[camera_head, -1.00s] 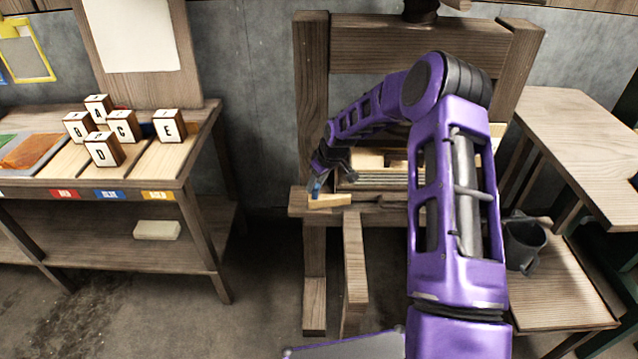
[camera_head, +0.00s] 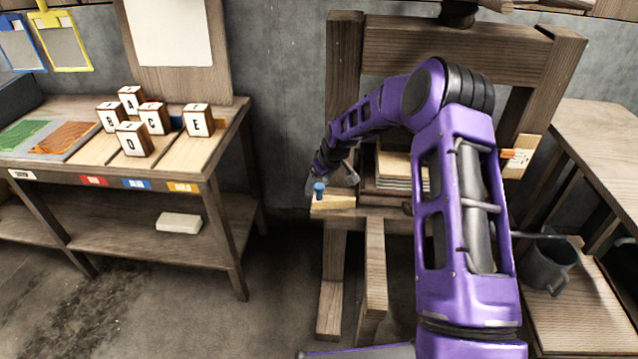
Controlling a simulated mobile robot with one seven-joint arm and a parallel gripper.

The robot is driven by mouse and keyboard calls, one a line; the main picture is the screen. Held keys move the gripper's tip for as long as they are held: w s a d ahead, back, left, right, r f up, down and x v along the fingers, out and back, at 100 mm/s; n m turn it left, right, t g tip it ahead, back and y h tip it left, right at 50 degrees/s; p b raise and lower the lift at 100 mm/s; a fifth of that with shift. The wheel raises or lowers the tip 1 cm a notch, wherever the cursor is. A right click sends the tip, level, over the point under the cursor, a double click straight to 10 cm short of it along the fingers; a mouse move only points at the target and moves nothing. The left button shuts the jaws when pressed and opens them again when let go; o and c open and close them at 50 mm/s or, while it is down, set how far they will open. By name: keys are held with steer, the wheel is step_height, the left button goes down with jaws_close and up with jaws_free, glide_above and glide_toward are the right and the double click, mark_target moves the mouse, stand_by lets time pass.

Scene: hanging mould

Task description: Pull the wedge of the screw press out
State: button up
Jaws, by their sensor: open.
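The screw press (camera_head: 460,45) is a dark wooden frame. The wedge (camera_head: 333,203) is a light wooden piece at the left end of its bed, beside the foot of the left post. A blue peg (camera_head: 319,190) stands up from the wedge's left part. My gripper (camera_head: 343,178) is open, just right of and behind the peg, above the wedge. I see a small gap between peg and gripper in the picture; the depth between them is hard to tell. My arm hides the right part of the bed.
A light board with an orange piece (camera_head: 516,155) shows by the right post. A grey mug (camera_head: 549,265) stands on a low shelf at right. Lettered blocks (camera_head: 134,139) sit on the left bench (camera_head: 235,108). Floor between bench and press is clear.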

steer(key=p+v, duration=0.2)
steer(key=v, duration=1.5)
steer(key=shift+r, duration=0.25)
